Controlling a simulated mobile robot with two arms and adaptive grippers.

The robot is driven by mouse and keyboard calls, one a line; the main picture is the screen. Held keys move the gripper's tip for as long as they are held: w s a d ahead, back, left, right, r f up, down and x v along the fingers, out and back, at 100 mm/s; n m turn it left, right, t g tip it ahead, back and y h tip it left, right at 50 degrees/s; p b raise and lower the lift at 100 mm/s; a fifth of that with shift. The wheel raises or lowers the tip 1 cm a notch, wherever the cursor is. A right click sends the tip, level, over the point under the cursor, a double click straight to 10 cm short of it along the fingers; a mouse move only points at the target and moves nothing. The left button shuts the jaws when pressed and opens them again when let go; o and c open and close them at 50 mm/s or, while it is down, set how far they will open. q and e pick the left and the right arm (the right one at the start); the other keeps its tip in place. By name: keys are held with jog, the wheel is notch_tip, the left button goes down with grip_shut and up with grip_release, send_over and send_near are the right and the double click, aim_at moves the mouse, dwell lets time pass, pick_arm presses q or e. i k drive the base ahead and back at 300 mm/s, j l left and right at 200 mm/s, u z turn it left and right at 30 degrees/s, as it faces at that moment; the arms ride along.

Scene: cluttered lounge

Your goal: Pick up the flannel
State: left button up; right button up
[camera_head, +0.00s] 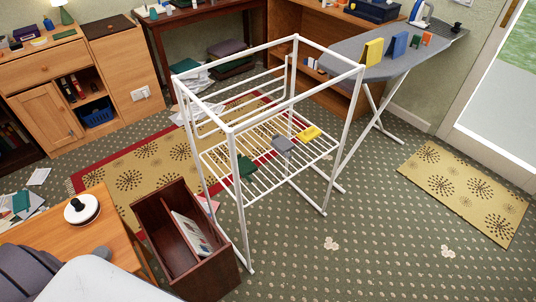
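Several small folded cloths lie on the lower shelf of a white drying rack (232,131): a yellow cloth (308,133), a grey cloth (283,144) and a dark green cloth (246,167). I cannot tell which of them, if any, is the flannel. Neither of my grippers is in view.
A grey ironing board (350,47) behind the rack holds yellow (373,52), blue (399,44) and orange (427,39) items. A dark wooden box (222,275) and a wooden table (50,226) stand front left. Carpet (400,245) is open at right.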

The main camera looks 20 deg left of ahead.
aim_at(372, 52)
jog(key=i+l+u, duration=0.25)
jog(key=i+l, duration=0.35)
jog(key=i, duration=0.2)
